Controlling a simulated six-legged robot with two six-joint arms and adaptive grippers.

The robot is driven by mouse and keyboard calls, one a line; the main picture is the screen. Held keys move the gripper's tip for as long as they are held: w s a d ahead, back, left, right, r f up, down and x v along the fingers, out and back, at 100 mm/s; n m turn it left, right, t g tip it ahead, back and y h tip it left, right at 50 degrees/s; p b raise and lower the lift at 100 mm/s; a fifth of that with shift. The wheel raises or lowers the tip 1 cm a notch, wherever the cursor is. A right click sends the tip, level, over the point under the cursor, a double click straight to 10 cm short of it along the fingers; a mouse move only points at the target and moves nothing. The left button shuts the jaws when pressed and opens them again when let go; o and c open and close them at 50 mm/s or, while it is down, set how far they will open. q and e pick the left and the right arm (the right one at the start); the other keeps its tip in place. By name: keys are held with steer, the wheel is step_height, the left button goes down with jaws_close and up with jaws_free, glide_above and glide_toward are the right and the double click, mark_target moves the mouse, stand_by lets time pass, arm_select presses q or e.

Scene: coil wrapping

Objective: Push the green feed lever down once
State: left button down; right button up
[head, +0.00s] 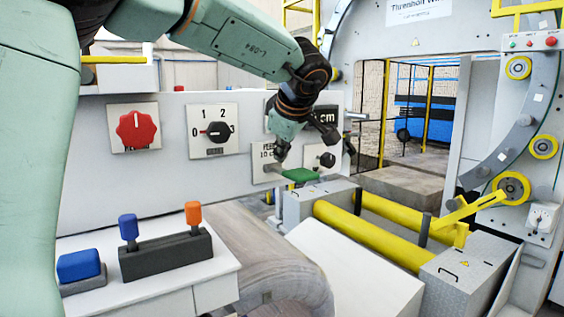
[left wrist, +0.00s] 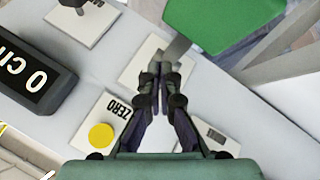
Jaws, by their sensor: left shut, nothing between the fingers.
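The green feed lever (head: 300,175) sticks out from the grey panel, its flat green paddle toward the rollers. In the left wrist view the green paddle (left wrist: 215,22) is at the top, joined by a grey arm to a white plate. My left gripper (head: 281,154) is just above and left of the paddle in the head view. In the left wrist view its fingers (left wrist: 160,72) are shut together and empty, with the tips over the lever's grey arm. Whether they touch it I cannot tell. My right gripper is not in view.
The panel carries a red knob (head: 135,129), a black dial (head: 215,131) and a yellow button (left wrist: 101,135). A black display (left wrist: 35,78) stands beside the lever. Yellow rollers (head: 370,237) lie at the right. A black block with blue and orange levers (head: 166,256) sits front left.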

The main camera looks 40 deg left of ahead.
mark_target(280, 170)
arm_select(q)
steer(key=shift+r, duration=0.45)
steer(key=shift+w+a+r, duration=0.1)
steer(key=shift+r, duration=1.05)
step_height(280, 170, up, 3)
steer(key=shift+a+f, duration=0.1)
steer(key=shift+f, duration=0.1)
steer(key=shift+f, duration=0.1)
